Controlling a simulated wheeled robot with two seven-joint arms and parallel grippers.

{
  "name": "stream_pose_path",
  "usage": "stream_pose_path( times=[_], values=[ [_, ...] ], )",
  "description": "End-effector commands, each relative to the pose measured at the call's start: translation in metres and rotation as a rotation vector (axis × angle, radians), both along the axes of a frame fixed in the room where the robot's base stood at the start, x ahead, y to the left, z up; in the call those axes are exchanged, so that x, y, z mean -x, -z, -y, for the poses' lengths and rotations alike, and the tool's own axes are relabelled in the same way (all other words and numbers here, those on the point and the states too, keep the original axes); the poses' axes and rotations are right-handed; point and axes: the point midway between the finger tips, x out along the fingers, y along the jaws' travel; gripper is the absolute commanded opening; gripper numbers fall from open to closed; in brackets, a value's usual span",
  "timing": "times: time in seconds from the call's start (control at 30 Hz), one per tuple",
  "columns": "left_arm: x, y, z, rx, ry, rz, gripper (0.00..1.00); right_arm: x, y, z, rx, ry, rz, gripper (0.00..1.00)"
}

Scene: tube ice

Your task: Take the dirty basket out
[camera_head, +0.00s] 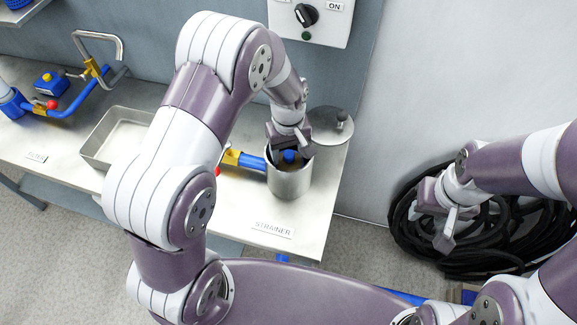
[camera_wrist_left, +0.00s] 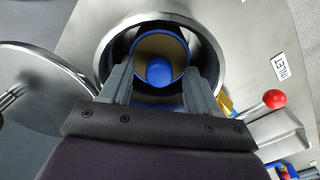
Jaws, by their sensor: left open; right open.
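The metal strainer pot (camera_head: 290,184) stands open on the bench near its right end. The dirty basket (camera_wrist_left: 146,42) sits inside it, with a blue rim, a brownish inside and a blue knob (camera_wrist_left: 159,71) in the middle. In the head view the blue knob (camera_head: 290,156) shows just below my left gripper (camera_head: 291,150). My left gripper (camera_wrist_left: 160,75) points down into the pot mouth. Its fingers are apart, one on each side of the knob; contact cannot be told. My right gripper (camera_head: 447,222) is open and empty, off the bench at the right.
A round metal lid (camera_head: 330,126) lies on the bench behind the pot. An empty metal tray (camera_head: 118,134) stands to the left. A blue pipe with a yellow valve (camera_head: 231,157) and red knob (camera_wrist_left: 275,99) joins the pot. Coiled black hose (camera_head: 480,240) lies at the right.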

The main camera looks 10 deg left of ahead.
Motion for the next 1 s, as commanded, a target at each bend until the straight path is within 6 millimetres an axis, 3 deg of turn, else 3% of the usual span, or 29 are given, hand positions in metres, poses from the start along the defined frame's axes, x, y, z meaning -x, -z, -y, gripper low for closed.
stream_pose_path(
  times=[0.23,0.27,0.43,0.77,0.87,1.0],
  values=[
    [0.0,0.005,0.0,0.0,0.0,0.0,0.61,0.0,0.0,0.0,0.0,0.0,0.0,0.43],
    [0.0,0.005,0.0,0.0,0.0,0.0,0.55,0.0,0.0,0.0,0.0,0.0,0.0,0.43],
    [0.0,0.004,0.0,0.0,0.0,0.0,0.0,0.0,0.0,0.0,0.0,0.0,0.0,0.43],
    [-0.001,0.001,0.0,0.001,0.0,0.003,0.0,0.0,0.001,0.0,0.0,0.0,0.0,0.43],
    [-0.001,-0.009,0.0,0.001,0.0,0.004,0.0,0.0,0.002,0.0,0.0,0.0,0.0,0.43],
    [-0.002,-0.041,0.0,0.001,0.0,0.008,0.0,0.0,0.006,0.0,0.0,0.0,0.0,0.43]
  ],
)
